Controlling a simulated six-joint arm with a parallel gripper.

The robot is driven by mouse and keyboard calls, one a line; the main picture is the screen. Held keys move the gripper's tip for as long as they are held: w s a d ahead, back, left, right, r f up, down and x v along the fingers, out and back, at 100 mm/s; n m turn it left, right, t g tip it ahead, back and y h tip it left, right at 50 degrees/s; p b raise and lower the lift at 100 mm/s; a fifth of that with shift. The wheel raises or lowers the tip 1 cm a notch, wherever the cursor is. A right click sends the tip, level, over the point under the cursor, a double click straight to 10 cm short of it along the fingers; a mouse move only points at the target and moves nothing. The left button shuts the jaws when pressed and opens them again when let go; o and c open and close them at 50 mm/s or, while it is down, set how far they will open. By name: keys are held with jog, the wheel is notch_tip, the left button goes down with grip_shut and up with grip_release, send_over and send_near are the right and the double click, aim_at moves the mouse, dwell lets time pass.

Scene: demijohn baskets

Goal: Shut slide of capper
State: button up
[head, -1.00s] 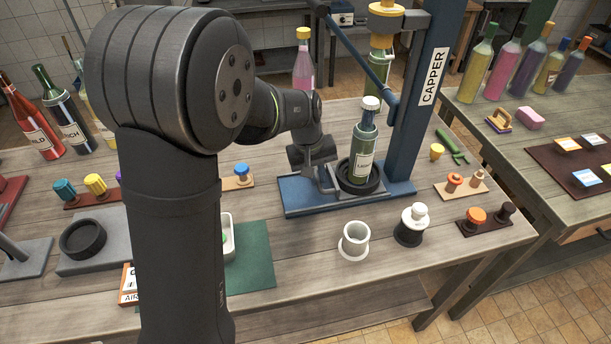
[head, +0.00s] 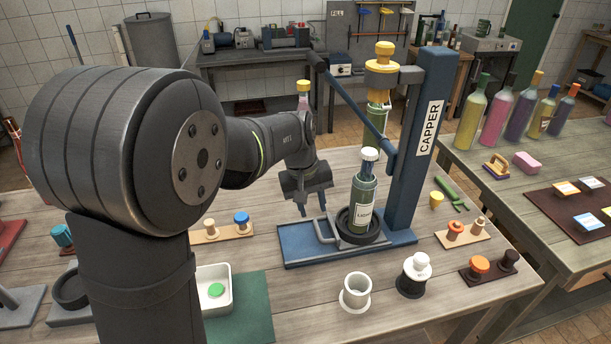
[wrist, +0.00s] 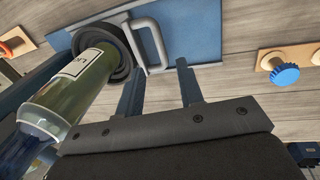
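The capper has a blue base (head: 300,250), a tall blue column (head: 424,130) with a CAPPER sign, a blue lever (head: 350,100) and a yellow head (head: 383,68). A labelled green bottle (head: 363,205) with a white top stands upright in a black round holder (head: 343,236) on the base. A grey U-shaped handle (head: 322,238) sticks out left of the holder; it also shows in the wrist view (wrist: 161,43). My gripper (head: 312,209) points down beside the handle, left of the bottle. In the wrist view its fingers (wrist: 160,75) are apart, with nothing seen held between them.
A white cup (head: 355,293) and a black-and-white stopper piece (head: 413,275) stand in front of the base. A stand with brown and blue knobs (head: 222,234) is at the left. A white tray (head: 228,290) lies nearer. Several bottles stand on the right table.

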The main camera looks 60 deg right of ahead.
notch_tip(320, 180, up, 10)
send_over(318, 229)
jog(key=w+a, duration=0.3)
jog(key=shift+s+d, duration=0.25)
jog(key=f, duration=0.5)
jog(key=s+d+f, duration=0.1)
jog(key=f, duration=0.5)
jog(key=s+d+f, duration=0.1)
jog(key=f, duration=0.5)
jog(key=shift+s, duration=0.1)
jog(key=shift+w+a+f, duration=0.1)
jog(key=shift+w+a, duration=0.05)
jog(key=shift+w, duration=0.1)
